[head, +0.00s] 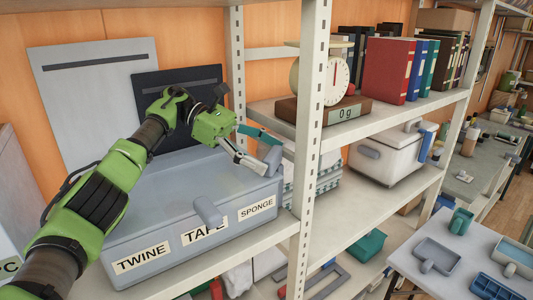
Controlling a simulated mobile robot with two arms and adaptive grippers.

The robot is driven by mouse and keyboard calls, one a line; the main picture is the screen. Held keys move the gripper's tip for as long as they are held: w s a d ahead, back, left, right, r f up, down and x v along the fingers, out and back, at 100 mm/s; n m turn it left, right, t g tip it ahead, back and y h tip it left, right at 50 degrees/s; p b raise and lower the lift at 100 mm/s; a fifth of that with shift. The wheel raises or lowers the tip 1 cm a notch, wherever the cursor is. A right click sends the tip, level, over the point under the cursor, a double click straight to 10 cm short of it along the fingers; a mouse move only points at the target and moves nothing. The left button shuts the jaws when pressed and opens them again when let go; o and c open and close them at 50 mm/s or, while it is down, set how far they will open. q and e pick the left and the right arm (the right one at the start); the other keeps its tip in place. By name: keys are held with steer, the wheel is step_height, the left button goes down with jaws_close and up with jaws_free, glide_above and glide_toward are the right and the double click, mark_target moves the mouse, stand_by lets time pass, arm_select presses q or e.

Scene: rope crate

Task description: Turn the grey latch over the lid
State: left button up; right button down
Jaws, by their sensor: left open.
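A grey crate (120,237) with a closed grey lid (185,182) stands on the left shelf. Its front has the labels TWINE, TAPE and SPONGE. A small grey latch (272,159) stands up at the lid's right end. A rounded grey knob (208,209) sits at the front edge, partly over the TAPE label. My green left gripper (270,156) is open at the right end of the lid, one finger on either side of the latch. I cannot tell whether the fingers touch it. My right gripper is out of view.
A white slotted shelf post (309,130) stands close to the right of the gripper. A dark panel (180,80) and a grey panel (90,75) lean behind the crate.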

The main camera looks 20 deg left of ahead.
arm_select(q)
step_height(320, 180, up, 10)
stand_by(0.6)
steer(key=shift+c, duration=0.3)
